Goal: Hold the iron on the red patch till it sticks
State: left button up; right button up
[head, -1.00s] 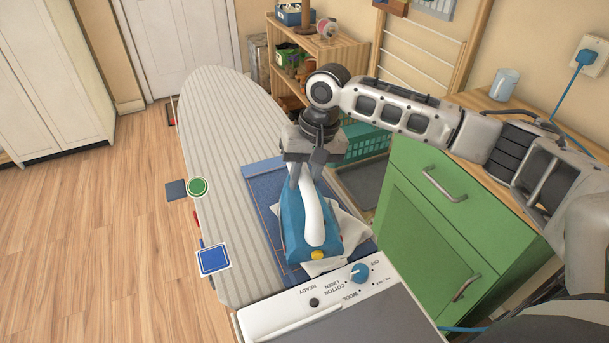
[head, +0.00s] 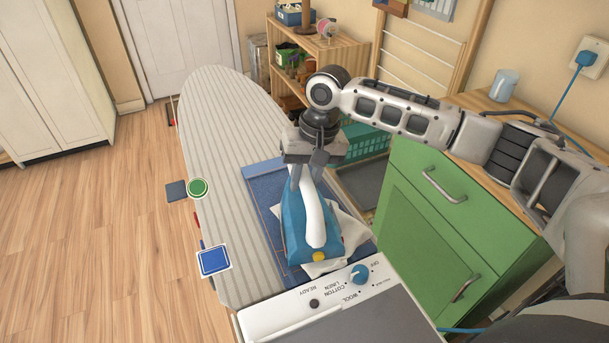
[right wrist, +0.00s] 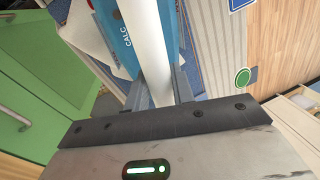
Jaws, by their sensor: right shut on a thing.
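The blue iron (head: 296,238) with a white handle stands on a white cloth (head: 346,228) over blue denim (head: 266,188) on the striped ironing board (head: 220,130). My right gripper (head: 306,178) is shut on the iron's handle from above. In the right wrist view the white handle (right wrist: 146,50) runs between the fingers, with the blue iron body (right wrist: 112,32) beside it. No red patch shows under the iron; the cloth and iron cover that spot. A green round patch (head: 197,187) and a blue square patch (head: 214,260) lie at the board's left edge. My left gripper is not in view.
A green cabinet (head: 425,215) is on the right, with a teal basket (head: 365,143) behind. A wooden shelf (head: 335,50) stands at the back. The floor at left is mostly clear.

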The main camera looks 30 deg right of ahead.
notch_tip(320, 180, up, 3)
jog(key=shift+w+r+p, duration=0.1)
jog(key=shift+p, duration=0.9)
jog(key=shift+r, duration=2.95)
jog(key=s+a, duration=0.4)
jog(key=s, duration=0.5)
jog(key=shift+s+a, duration=0.2)
jog(key=shift+a, duration=0.05)
jog(key=shift+f, duration=0.1)
